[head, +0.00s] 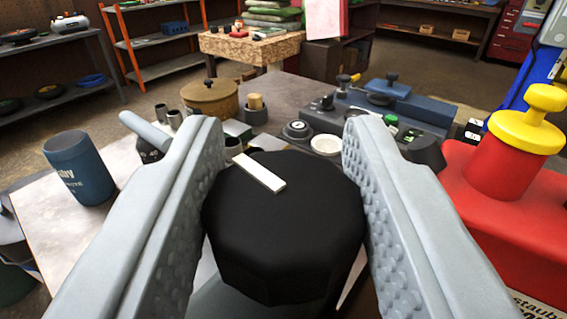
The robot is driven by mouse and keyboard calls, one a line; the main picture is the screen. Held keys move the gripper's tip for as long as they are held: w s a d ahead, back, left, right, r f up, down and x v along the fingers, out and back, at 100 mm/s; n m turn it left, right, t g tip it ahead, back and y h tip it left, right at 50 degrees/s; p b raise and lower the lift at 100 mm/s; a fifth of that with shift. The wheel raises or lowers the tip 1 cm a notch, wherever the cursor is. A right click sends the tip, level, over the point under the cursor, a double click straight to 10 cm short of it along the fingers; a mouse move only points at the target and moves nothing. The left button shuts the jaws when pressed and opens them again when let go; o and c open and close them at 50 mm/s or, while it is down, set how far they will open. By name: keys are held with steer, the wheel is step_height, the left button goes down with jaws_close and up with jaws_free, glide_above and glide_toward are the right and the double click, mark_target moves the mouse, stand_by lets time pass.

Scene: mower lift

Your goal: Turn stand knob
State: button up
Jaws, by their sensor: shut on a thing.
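The stand knob (300,239) is a large black, faceted knob with a white marker bar (259,172) on its top. It is in the lower middle of the head view. The bar slants from upper left to lower right. My gripper (283,150) has its two grey, dimpled fingers on either side of the knob. The fingers are shut on the knob, one at its left side and one at its right. The knob's underside and its mount are mostly hidden.
A red can with a yellow cap (527,120) stands close at the right. A blue cup (79,167) stands at the left. Behind the knob are a brass-coloured pot (210,98), a white round dish (325,145) and a blue device (392,100) on the bench.

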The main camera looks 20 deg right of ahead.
steer(key=m+g+h, duration=0.1)
steer(key=h, duration=0.1)
steer(key=m+g+h, duration=0.1)
steer(key=m+h, duration=0.1)
steer(key=shift+w+a+f+h, duration=0.1)
steer(key=shift+a+h, duration=0.05)
steer(key=shift+h, duration=0.25)
steer(key=m+g+h, duration=0.5)
steer(key=g+h, duration=0.1)
steer(key=shift+m+g, duration=0.3)
steer(key=shift+m, duration=0.1)
steer(key=m+g+h, duration=0.1)
steer(key=m+g, duration=0.1)
steer(key=g, duration=0.1)
steer(key=m+g+h, duration=0.1)
steer(key=m+g, duration=0.1)
steer(key=g, duration=0.1)
steer(key=shift+m+g, duration=1.7)
steer(key=shift+g, duration=1.1)
steer(key=o, duration=1)
steer(key=shift+c, duration=0.2)
